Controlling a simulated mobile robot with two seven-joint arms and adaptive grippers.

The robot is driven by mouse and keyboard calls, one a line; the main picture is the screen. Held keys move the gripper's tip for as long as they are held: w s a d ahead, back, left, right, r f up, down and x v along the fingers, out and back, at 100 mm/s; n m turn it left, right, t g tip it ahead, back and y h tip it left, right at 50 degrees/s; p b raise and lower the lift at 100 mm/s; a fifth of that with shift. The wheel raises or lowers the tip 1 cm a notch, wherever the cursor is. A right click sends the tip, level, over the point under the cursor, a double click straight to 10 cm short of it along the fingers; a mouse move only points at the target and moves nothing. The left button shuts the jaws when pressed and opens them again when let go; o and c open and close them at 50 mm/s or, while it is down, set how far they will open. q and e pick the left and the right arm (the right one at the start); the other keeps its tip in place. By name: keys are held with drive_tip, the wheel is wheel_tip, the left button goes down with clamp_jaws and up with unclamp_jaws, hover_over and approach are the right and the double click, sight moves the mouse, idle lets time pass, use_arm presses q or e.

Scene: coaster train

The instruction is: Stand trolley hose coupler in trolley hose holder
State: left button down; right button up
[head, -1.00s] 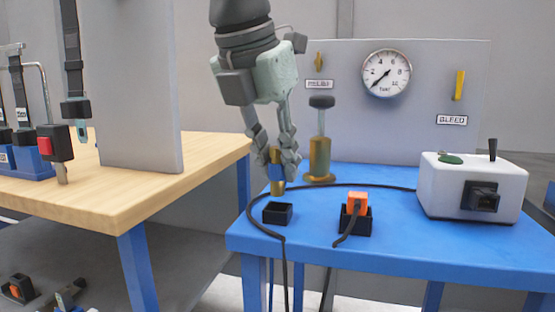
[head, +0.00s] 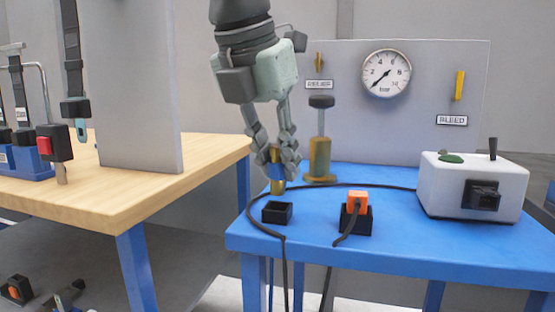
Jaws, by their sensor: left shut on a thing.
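My left gripper (head: 277,165) points down over the blue trolley top (head: 400,240) and is shut on a brass coupler with a blue band (head: 277,186). The fingers cover much of the coupler, which looks about upright. An empty-looking black square holder (head: 277,212) sits on the trolley just below the coupler in the picture. The coupler's lower end shows slightly above and behind the holder's rim, and I see it outside the holder; the exact gap is unclear. A second black holder (head: 357,222) to the right has an orange plug (head: 358,201) in it. My right gripper is not in view.
A black hose (head: 345,186) loops across the trolley, passing close to the empty holder. A brass hand pump (head: 320,155) stands behind the gripper. A white box (head: 450,190) is at right. A wooden bench (head: 140,190) and grey panel (head: 140,90) are at left.

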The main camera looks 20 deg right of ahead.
use_arm(q)
drive_tip(key=shift+f+b, duration=1.45)
drive_tip(key=shift+f, duration=0.2)
idle(0.4)
drive_tip(key=c, duration=1.3)
unclamp_jaws()
drive_tip(key=shift+r, duration=0.1)
drive_tip(key=v, duration=1.2)
